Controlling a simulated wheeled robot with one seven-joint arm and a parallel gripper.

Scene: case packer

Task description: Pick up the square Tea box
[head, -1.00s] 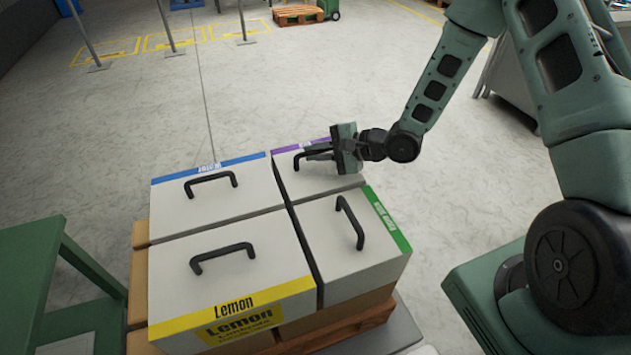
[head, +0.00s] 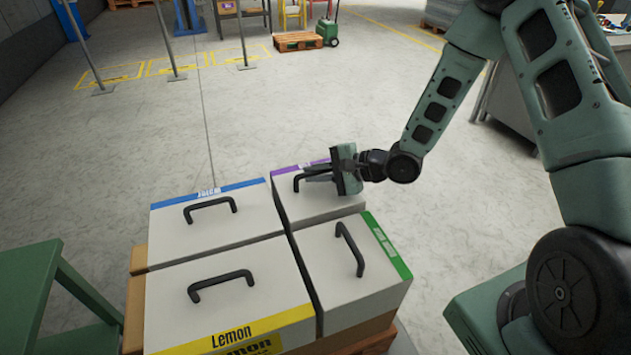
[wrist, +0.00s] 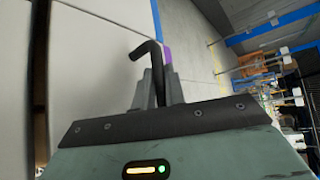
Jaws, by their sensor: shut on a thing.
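A square light-grey box with a purple edge strip (head: 325,207) is at the back right of a group of boxes; I cannot read its label. My gripper (head: 318,172) reaches it from the right and is shut on its black handle. In the wrist view the fingers (wrist: 159,82) close around the handle (wrist: 152,52), above the pale lid (wrist: 95,50). The box top looks slightly higher than its neighbours. Its base is hidden. The fingers partly cover the handle in the head view.
A blue-striped box (head: 205,225) is on the left, a yellow-striped Lemon box (head: 230,300) in front, and a green-striped box (head: 350,270) at front right, all close to the purple-striped one. A green stand (head: 40,285) is at left.

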